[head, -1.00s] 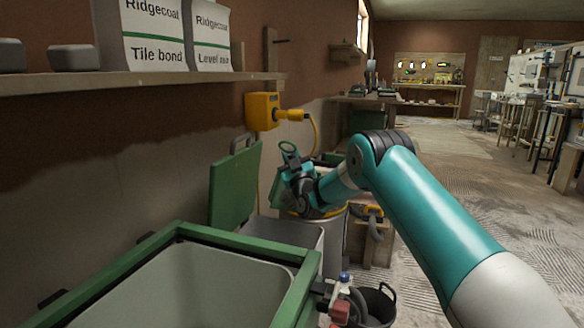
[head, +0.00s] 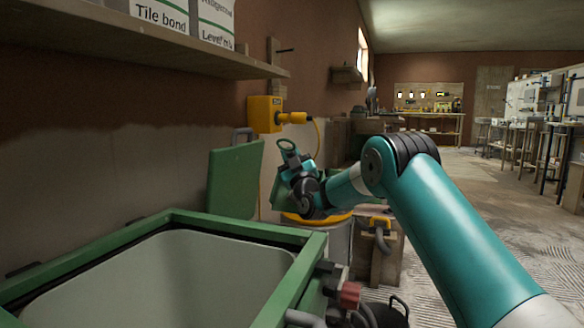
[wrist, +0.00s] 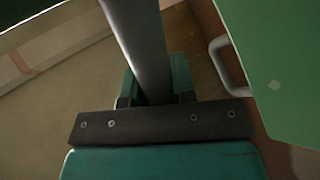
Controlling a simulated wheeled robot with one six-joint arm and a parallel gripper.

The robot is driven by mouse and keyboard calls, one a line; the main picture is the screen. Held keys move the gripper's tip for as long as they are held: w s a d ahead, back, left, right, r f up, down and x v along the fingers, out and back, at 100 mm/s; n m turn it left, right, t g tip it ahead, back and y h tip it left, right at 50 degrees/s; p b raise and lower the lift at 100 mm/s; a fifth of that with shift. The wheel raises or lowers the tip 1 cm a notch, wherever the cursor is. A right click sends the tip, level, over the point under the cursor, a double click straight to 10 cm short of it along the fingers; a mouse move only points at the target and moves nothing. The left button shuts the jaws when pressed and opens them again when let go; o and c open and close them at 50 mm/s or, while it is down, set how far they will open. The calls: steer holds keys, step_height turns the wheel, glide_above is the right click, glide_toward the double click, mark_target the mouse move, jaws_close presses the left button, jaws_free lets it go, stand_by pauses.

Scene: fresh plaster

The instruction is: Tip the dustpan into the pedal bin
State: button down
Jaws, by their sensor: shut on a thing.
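My gripper (head: 293,172) is shut on the dustpan's grey handle, which runs between its two fingers (wrist: 150,85) in the wrist view. The handle's looped end (head: 287,146) points up in the head view. A green part that appears to be the dustpan's pan (head: 282,196) shows behind the gripper, mostly hidden, so I cannot tell its contents. A round grey bin with an orange rim (head: 340,217) stands below the gripper. I cannot tell for sure whether this is the pedal bin. An upright green lid-like panel (head: 235,180) with a grey handle stands left of the gripper.
A green-framed container (head: 300,262) with a pale liner fills the near left. A shelf (head: 150,50) with product bags runs along the left wall. A yellow socket box (head: 264,114) and cable are behind the gripper. Floor is open at right.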

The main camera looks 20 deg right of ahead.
steer(key=shift+s+a+f+n+b, duration=0.2)
steer(key=shift+f+n+b, duration=0.1)
steer(key=shift+b, duration=0.7)
steer(key=n+y+b, duration=0.1)
steer(key=b, duration=0.2)
steer(key=s+a+t+b, duration=0.1)
steer(key=b, duration=0.3)
steer(key=shift+s+a+f+n+y, duration=0.1)
steer(key=shift+f+n+y, duration=0.15)
steer(key=shift+n+y, duration=0.15)
steer(key=y+b, duration=0.1)
steer(key=b, duration=0.2)
steer(key=shift+s+a+n, duration=0.25)
steer(key=shift+n, duration=0.15)
steer(key=shift+s+a+r+b, duration=0.1)
steer(key=shift+s+r+b, duration=0.1)
steer(key=shift+b, duration=0.1)
steer(key=shift+w, duration=0.1)
